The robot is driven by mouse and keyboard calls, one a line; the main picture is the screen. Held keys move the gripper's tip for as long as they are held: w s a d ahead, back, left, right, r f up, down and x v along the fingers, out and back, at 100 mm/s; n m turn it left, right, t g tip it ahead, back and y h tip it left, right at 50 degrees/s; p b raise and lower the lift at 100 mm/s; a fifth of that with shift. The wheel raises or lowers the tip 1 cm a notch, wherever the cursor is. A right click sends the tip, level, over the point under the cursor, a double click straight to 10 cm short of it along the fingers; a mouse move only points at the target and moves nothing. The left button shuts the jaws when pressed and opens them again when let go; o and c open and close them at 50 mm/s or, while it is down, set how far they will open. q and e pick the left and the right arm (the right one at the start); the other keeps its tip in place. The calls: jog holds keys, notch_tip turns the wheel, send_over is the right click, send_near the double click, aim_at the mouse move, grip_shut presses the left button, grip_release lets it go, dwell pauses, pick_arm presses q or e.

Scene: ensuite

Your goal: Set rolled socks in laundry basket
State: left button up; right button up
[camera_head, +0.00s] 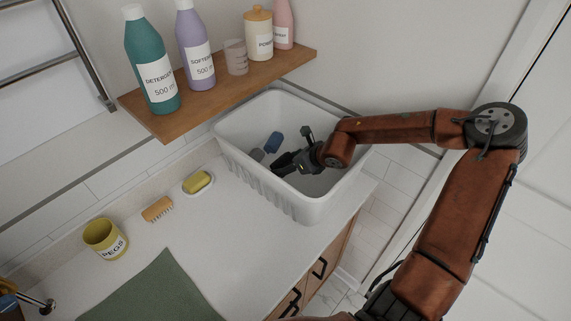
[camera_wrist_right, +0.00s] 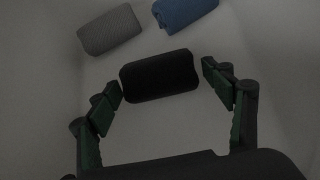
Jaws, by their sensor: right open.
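The white laundry basket (camera_head: 262,187) stands on the counter's far right end. My right gripper (camera_head: 294,152) reaches down inside it, fingers apart. In the right wrist view the open right gripper (camera_wrist_right: 163,80) has black rolled socks (camera_wrist_right: 160,75) between its fingertips, with a gap showing at the right finger. Grey rolled socks (camera_wrist_right: 110,30) and blue rolled socks (camera_wrist_right: 185,12) lie beyond on the basket floor. The head view also shows the blue roll (camera_head: 273,142) and the grey roll (camera_head: 257,155); the black roll is hard to tell from the dark fingers there. My left gripper is not in view.
A wooden shelf (camera_head: 220,88) with bottles, a cup and a jar overhangs the counter behind the basket. A soap dish (camera_head: 197,183), a brush (camera_head: 157,209), a yellow pegs pot (camera_head: 104,239) and a green mat (camera_head: 150,293) are on the counter.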

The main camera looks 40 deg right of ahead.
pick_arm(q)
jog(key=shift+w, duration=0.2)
pick_arm(e)
jog(key=shift+s+r+p, duration=0.1)
jog(key=shift+r+p, duration=0.2)
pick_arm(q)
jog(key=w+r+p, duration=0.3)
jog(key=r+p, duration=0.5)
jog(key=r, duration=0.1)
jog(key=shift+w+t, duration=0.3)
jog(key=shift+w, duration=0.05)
pick_arm(e)
jog(key=v, duration=1.1)
jog(key=shift+s+r, duration=0.15)
jog(key=shift+s, duration=0.1)
pick_arm(q)
jog(key=shift+p, duration=0.3)
